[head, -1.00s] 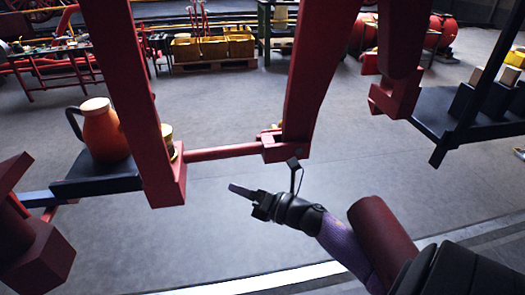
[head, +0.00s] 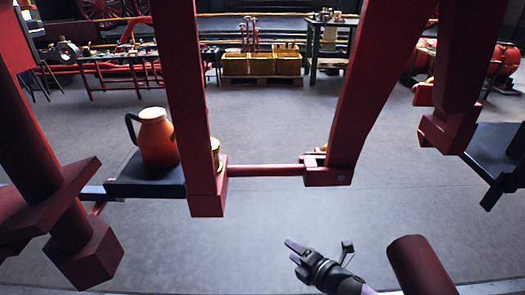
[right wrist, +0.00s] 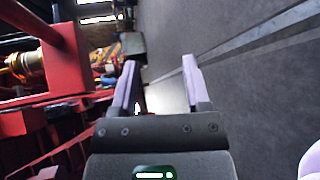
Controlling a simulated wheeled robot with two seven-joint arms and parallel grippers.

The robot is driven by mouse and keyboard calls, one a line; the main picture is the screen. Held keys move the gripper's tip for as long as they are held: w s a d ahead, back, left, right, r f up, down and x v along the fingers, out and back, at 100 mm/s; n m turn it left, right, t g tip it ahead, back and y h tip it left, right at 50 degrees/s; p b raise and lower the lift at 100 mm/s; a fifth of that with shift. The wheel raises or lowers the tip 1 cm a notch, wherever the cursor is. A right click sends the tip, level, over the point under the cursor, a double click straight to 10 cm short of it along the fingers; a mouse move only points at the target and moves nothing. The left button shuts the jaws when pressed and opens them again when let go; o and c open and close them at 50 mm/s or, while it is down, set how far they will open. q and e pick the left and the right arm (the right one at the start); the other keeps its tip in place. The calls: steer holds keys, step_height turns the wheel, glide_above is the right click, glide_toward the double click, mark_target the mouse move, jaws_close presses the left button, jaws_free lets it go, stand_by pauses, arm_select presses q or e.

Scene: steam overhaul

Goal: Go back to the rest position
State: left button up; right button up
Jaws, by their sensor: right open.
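My right gripper (head: 292,252) is low in the head view, right of centre, in front of the bare floor and apart from the red frame. In the right wrist view its two pale fingers (right wrist: 160,82) stand apart with nothing between them. My left gripper is not in view.
A red frame (head: 182,90) with a crossbar (head: 265,170) stands ahead. An orange jug (head: 158,138) stands on a dark shelf (head: 120,187) at left. A dark platform (head: 482,165) is at right. Yellow bins (head: 262,65) stand far back. The grey floor between is clear.

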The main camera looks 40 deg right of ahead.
steer(key=s+a+f+m+g+h+p, duration=0.25)
steer(key=s+f+m+g, duration=0.6)
steer(key=s+f, duration=0.6)
arm_select(q)
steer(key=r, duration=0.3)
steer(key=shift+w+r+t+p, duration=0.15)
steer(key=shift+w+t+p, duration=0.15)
steer(key=shift+p, duration=0.1)
arm_select(e)
steer(key=s+a+f+m+g, duration=0.2)
steer(key=s+m, duration=0.1)
steer(key=s, duration=0.5)
steer(key=s+a+f+m+g, duration=0.2)
steer(key=s+a+m, duration=0.1)
steer(key=s, duration=0.5)
steer(key=s+a+f+m+g, duration=0.1)
steer(key=s+a+m+g, duration=0.2)
steer(key=s, duration=0.5)
steer(key=shift+s+f+y, duration=0.35)
steer(key=shift+f, duration=0.05)
steer(key=shift+m, duration=0.25)
